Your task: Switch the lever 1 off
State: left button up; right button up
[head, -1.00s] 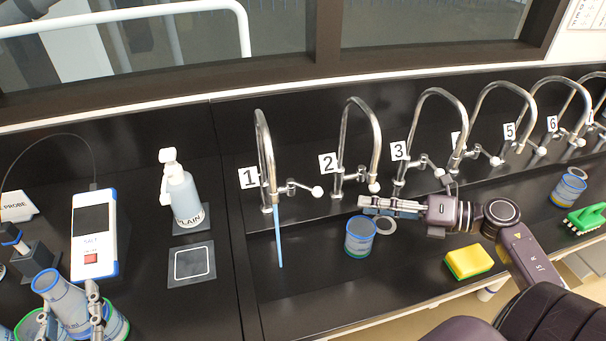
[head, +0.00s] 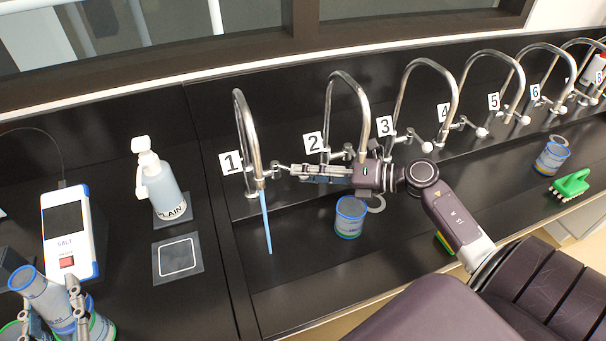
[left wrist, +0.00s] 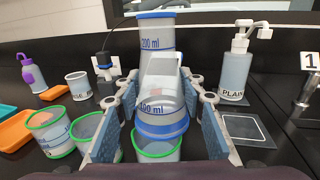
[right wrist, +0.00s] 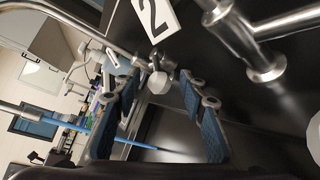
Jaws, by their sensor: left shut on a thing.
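In the right wrist view, a white lever knob (right wrist: 158,83) lies between the parted fingertips of my right gripper (right wrist: 161,84); contact cannot be told. My left gripper (left wrist: 158,82) is shut on a tilted, blue-rimmed graduated beaker (left wrist: 160,107), lower left in the head view.
Tap 2 (head: 348,85) is close behind my right gripper. A blue-rimmed cup (head: 349,218) stands below that arm. A plain bottle (head: 165,190), a salt meter (head: 68,235) and green-rimmed cups (left wrist: 50,132) are at left. A green brush (head: 570,187) lies far right.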

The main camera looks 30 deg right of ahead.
jog(key=shift+w+a, duration=0.35)
jog(key=shift+f, duration=0.1)
grip_shut()
